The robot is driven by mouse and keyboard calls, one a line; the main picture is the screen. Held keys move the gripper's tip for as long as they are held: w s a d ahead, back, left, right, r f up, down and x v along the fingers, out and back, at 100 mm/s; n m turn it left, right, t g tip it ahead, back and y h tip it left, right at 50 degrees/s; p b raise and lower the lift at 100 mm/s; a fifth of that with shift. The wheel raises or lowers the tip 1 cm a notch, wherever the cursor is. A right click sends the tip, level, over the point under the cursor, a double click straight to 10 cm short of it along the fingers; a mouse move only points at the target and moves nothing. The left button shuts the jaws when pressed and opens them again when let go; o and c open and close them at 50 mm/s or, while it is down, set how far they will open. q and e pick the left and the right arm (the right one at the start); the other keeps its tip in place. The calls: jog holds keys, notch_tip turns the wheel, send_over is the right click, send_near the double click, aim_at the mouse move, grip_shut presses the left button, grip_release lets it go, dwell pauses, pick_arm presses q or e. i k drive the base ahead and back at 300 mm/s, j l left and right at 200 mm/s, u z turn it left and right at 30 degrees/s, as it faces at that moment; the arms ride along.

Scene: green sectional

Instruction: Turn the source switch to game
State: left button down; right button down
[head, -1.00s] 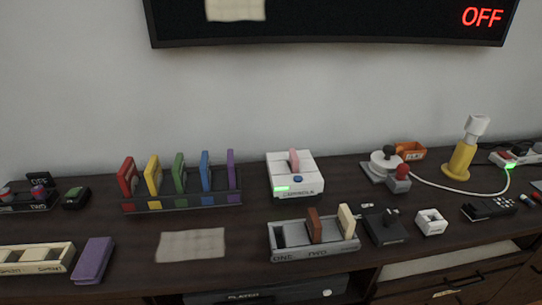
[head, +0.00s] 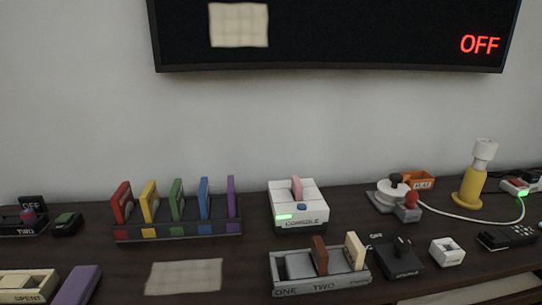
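A black box with a short upright lever (head: 400,247) stands at the front right of the dark shelf; it looks like a switch. Small pale lettering is on it, too small to read surely, so I cannot tell which setting the lever points to. The white console (head: 299,216) stands left of it and further back, with a pink cartridge (head: 297,188) in its top and a green light on its front. The wall screen (head: 340,35) is dark and reads OFF in red. Neither of my grippers is in view.
A rack of coloured cartridges (head: 180,231) stands back left. A grey tray (head: 320,286) with two cartridges is just left of the black box. A small white block (head: 447,252) is to its right.

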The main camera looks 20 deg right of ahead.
aim_at(402, 246)
jog(key=l+z, duration=0.15)
jog(key=z, duration=1.25)
